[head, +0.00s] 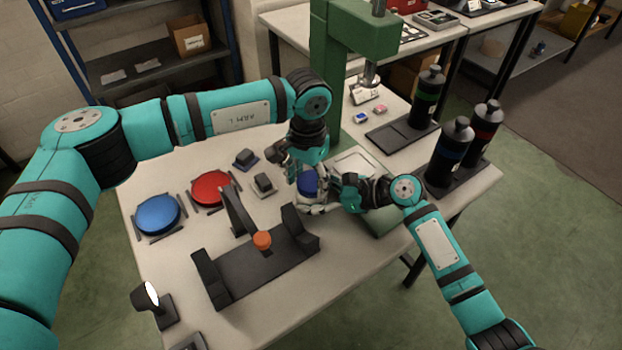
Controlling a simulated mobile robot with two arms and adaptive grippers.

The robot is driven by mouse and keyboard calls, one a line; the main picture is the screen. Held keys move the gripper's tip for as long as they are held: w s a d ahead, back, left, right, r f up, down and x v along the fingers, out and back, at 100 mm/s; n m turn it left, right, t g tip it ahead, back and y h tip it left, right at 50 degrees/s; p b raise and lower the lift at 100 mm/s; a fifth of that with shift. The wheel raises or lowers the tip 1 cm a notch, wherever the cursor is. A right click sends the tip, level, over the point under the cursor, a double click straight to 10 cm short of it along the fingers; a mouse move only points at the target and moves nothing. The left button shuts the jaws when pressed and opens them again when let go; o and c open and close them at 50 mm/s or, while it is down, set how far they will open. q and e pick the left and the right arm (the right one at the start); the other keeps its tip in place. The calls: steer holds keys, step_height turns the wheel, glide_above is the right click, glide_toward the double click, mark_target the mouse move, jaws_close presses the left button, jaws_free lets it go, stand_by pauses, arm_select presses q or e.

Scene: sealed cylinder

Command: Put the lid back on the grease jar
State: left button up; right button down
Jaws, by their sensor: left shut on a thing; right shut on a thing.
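A small blue round piece (308,184), which looks like the lid or top of the grease jar, is between my two grippers near the middle of the table. My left gripper (298,178) reaches down to it from above and is shut on it. My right gripper (328,198) comes in from the right, low beside it, and is shut on what looks like the pale jar body. The fingers hide most of the jar, so I cannot tell whether the lid is seated.
A blue disc (158,215) and a red disc (209,188) lie in holders at left. A dark fixture with an orange knob (262,240) stands in front. A green press (325,80) stands behind; dark bottles (448,152) stand on the right.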

arm_select(q)
steer(key=m, duration=0.2)
steer(key=shift+w+a+m, duration=0.1)
steer(key=shift+m, duration=0.3)
steer(key=o, duration=0.7)
steer(key=shift+r, duration=0.1)
steer(key=shift+r, duration=2.15)
